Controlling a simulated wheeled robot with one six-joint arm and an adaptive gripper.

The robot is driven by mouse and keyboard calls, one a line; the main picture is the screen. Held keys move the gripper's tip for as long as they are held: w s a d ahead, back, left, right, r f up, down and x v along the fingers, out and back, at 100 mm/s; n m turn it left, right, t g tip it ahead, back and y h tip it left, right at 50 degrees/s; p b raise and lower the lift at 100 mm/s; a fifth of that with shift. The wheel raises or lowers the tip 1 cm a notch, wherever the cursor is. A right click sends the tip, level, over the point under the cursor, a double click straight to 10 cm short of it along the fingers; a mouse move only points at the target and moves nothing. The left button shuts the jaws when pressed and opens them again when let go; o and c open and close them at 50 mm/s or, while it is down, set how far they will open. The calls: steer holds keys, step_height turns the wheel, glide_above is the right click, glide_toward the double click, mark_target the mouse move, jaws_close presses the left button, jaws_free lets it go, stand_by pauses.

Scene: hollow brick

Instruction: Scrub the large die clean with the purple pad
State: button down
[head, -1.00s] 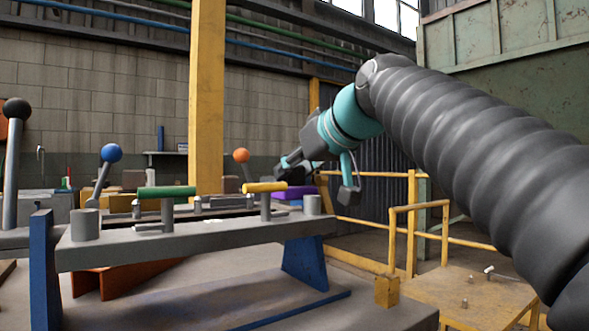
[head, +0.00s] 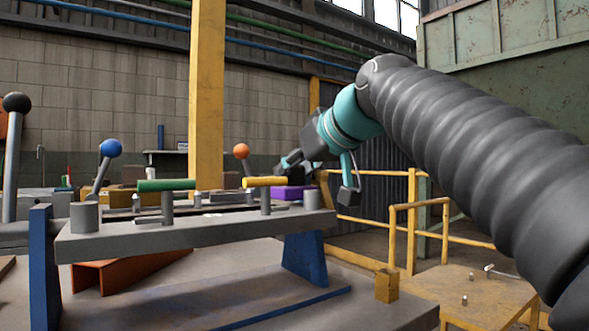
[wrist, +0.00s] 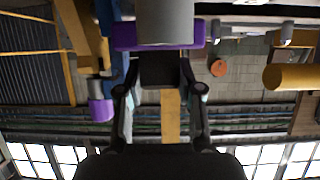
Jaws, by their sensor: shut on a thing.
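My gripper (wrist: 160,88) is shut on a dark block with the wide purple pad (wrist: 125,36) at its far end. In the head view, my gripper (head: 288,163) is small, beyond the grey bench rail, and a purple thing (head: 290,193) shows just below it. In the wrist view, which looks upside down, a large grey rounded body (wrist: 170,14) lies right against or behind the pad. It may be the large die; I cannot tell whether they touch. A smaller grey piece with a purple end (wrist: 102,109) is to the left.
A grey rail (head: 190,238) on blue legs stands in front, with a green handle (head: 167,185) and yellow handle (head: 265,181). Levers with blue (head: 110,147) and orange (head: 241,151) balls rise behind. A yellow post (head: 207,100) and yellow railing (head: 412,225) stand nearby.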

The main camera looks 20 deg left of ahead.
steer(key=shift+f+b, duration=0.4)
steer(key=shift+f, duration=0.15)
steer(key=shift+w+a, duration=0.1)
steer(key=shift+w, duration=0.05)
